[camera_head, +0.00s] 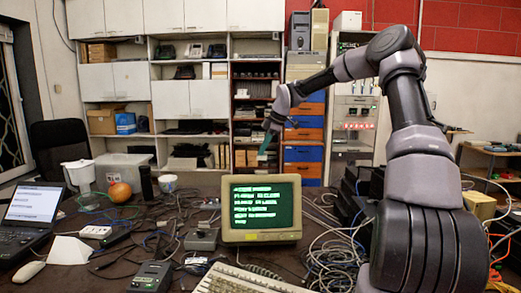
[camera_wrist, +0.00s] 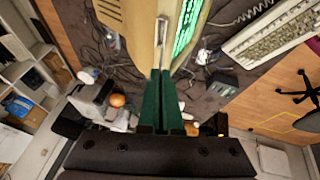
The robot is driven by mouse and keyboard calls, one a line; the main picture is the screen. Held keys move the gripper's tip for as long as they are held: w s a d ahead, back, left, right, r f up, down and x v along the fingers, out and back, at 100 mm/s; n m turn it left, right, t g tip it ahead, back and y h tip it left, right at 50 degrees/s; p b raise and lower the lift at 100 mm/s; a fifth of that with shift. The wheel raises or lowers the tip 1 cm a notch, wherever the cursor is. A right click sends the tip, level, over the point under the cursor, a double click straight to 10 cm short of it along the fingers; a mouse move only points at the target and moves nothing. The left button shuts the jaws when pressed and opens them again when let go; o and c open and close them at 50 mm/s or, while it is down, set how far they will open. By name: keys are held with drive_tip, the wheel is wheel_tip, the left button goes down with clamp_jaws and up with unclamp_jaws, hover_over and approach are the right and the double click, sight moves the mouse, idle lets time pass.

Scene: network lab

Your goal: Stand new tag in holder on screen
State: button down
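The screen is a beige monitor (camera_head: 261,209) with green text, standing on the cluttered desk. In the wrist view its beige casing (camera_wrist: 134,25) fills the top, with the green display seen edge-on. A small pale metallic piece (camera_wrist: 162,32) shows against the casing, just beyond my fingertips; I cannot tell if it is the holder or the tag. My gripper (camera_head: 265,152) points down above the monitor's top. Its green fingers lie close together in the wrist view (camera_wrist: 161,72). I cannot tell whether a thin tag is pinched between them.
A keyboard (camera_head: 248,280) lies in front of the monitor, with cables around it. A laptop (camera_head: 30,216), a folded white piece (camera_head: 70,250), an orange fruit (camera_head: 119,192) and a white cup (camera_head: 168,183) are to the left. Tangled cables (camera_head: 335,250) lie to the right.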

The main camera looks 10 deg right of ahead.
sight(263, 159)
drive_tip(key=shift+w+d+f, duration=0.1)
drive_tip(key=shift+w+f, duration=0.15)
drive_tip(key=shift+f, duration=0.95)
drive_tip(key=shift+w+f, duration=0.25)
drive_tip(key=shift+f, duration=0.9)
drive_tip(key=shift+w+f, duration=0.2)
drive_tip(key=shift+f, duration=0.55)
idle(0.5)
drive_tip(key=shift+w+d+f+g, duration=0.1)
drive_tip(key=shift+w+g, duration=0.5)
drive_tip(key=shift+g, duration=0.6)
drive_tip(key=c, duration=1)
unclamp_jaws()
